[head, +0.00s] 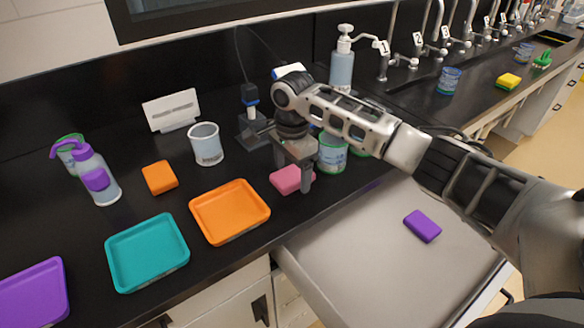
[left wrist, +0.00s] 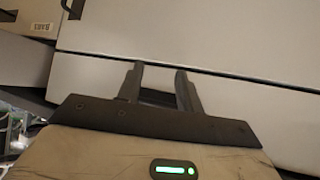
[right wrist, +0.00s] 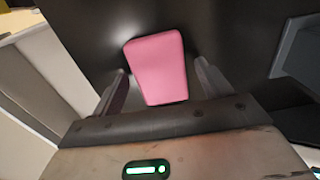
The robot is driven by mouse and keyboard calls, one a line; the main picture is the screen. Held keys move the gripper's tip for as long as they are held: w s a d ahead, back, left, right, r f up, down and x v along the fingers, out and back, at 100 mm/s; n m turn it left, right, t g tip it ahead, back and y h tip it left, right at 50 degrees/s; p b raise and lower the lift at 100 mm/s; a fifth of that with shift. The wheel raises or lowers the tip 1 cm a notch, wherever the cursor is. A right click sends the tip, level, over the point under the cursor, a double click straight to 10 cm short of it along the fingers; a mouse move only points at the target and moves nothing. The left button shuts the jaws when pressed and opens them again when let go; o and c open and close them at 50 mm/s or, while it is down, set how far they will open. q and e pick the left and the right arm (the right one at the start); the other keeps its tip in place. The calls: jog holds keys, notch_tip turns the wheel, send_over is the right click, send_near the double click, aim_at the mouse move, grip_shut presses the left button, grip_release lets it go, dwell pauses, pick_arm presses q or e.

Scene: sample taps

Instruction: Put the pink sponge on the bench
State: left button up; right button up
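The pink sponge (head: 287,179) appears to rest on the black bench (head: 215,265) near its front edge, right of the orange tray. My right gripper (head: 292,170) points down at it, and one finger partly covers the sponge's right end. In the right wrist view the sponge (right wrist: 157,68) lies at the open right gripper (right wrist: 162,85), with a gap to the finger on each side. My left gripper (left wrist: 158,85) is open and empty in front of pale cabinet fronts; it is not in the head view.
An open drawer (head: 375,265) below the bench holds a purple sponge (head: 422,226). An orange tray (head: 229,211), a teal tray (head: 147,252) and an orange sponge (head: 159,178) are on the left.

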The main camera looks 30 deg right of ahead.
aim_at(292, 175)
notch_tip(292, 175, up, 12)
jog(key=shift+r, duration=0.2)
dwell(0.5)
jog(key=shift+f, duration=0.1)
dwell(0.3)
